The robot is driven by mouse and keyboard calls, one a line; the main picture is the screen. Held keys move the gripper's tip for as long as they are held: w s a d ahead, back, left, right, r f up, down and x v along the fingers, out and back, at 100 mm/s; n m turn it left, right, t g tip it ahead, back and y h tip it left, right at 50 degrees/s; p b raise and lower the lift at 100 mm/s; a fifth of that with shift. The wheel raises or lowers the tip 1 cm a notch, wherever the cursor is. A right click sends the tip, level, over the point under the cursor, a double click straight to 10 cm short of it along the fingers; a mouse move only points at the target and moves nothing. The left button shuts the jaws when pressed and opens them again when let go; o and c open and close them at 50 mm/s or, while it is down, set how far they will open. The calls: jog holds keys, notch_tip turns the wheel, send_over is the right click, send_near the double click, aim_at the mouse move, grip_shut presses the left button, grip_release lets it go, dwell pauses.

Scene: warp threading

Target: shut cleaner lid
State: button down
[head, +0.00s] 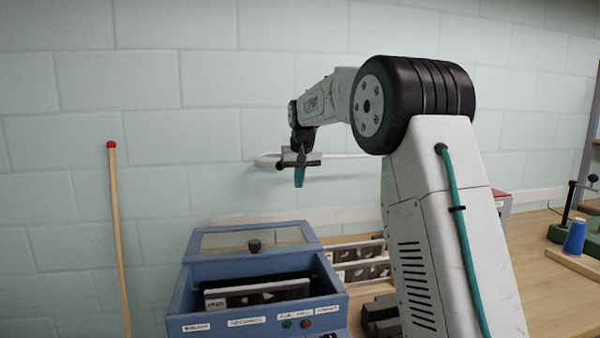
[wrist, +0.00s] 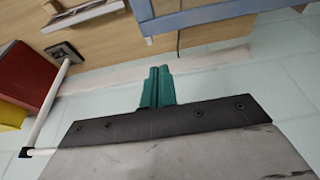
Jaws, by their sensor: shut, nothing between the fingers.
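The cleaner is a blue open-topped box (head: 182,295) at the bottom middle of the head view, with labels and small green and red buttons on its front. Its lid (head: 213,241), a blue frame with a clear pane and a dark knob (head: 254,246), stands open at the back, leaning. The shut fingers also show in the wrist view (wrist: 157,87). A blue bar, possibly the lid or box (wrist: 205,16), is at upper right there.
A rack with similar panels (head: 362,262) and dark blocks (head: 382,315) stand right of the cleaner. A wooden stick with a red tip (head: 118,230) rises at left. A blue spool (head: 575,236) is at far right. A red box (wrist: 28,75) shows in the wrist view. The wall is close behind.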

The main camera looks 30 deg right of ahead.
jog(key=x, duration=1.3)
jog(key=shift+f, duration=0.25)
jog(key=shift+d, duration=0.1)
